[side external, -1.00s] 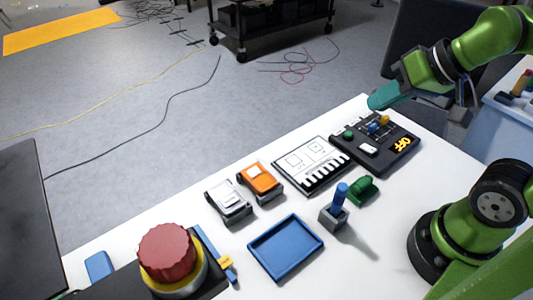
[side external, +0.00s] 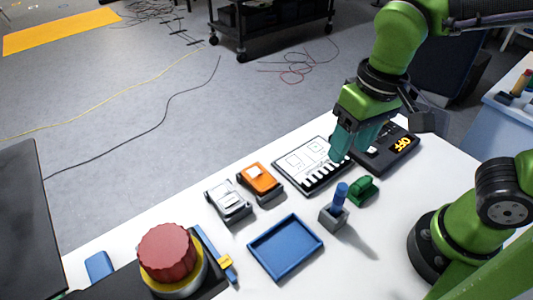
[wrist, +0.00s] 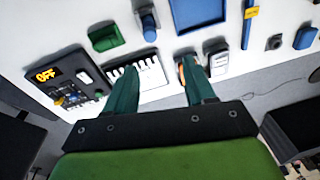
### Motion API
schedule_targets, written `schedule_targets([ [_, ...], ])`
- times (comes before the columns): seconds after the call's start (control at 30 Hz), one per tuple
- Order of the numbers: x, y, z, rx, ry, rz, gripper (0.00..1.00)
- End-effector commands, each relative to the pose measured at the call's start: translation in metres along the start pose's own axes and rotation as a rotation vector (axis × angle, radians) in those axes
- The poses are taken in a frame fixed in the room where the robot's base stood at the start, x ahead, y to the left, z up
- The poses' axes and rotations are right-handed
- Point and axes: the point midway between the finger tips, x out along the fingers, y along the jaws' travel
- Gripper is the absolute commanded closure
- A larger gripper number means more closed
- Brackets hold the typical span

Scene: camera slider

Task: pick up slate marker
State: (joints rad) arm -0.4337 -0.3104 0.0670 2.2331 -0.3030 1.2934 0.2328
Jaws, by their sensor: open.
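A blue upright marker-like cylinder (side external: 341,194) stands in a small grey block (side external: 334,217) on the white table; I take it for the slate marker. It also shows near the top of the wrist view (wrist: 148,22). The white slate board (side external: 306,166) with black and white stripes lies flat behind it. My gripper (side external: 346,154) is open and empty, with teal fingers pointing down over the board's right end, behind and above the marker. In the wrist view my gripper (wrist: 160,65) has its fingers apart, and the marker lies beyond the fingertips.
A green object (side external: 363,190) stands close right of the marker. A blue tray (side external: 252,253) lies in front. Orange (side external: 259,180) and grey-white (side external: 229,203) car-like items sit left, a black control box (side external: 397,158) right, and a big red button (side external: 166,250) front left.

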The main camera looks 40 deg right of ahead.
Motion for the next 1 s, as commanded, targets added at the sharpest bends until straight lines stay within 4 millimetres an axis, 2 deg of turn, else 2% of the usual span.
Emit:
schedule_targets([
  [0.03,0.0,-0.005,0.003,0.021,-0.037,0.044,0.46],
  [0.17,-0.006,0.001,0.006,0.117,-0.065,0.098,0.46],
  [0.23,0.0,0.003,0.01,0.142,-0.078,0.107,0.46],
  [0.7,0.093,0.013,0.017,0.143,-0.079,0.106,0.46],
  [1.0,0.117,0.014,0.018,0.144,-0.076,0.103,0.46],
])
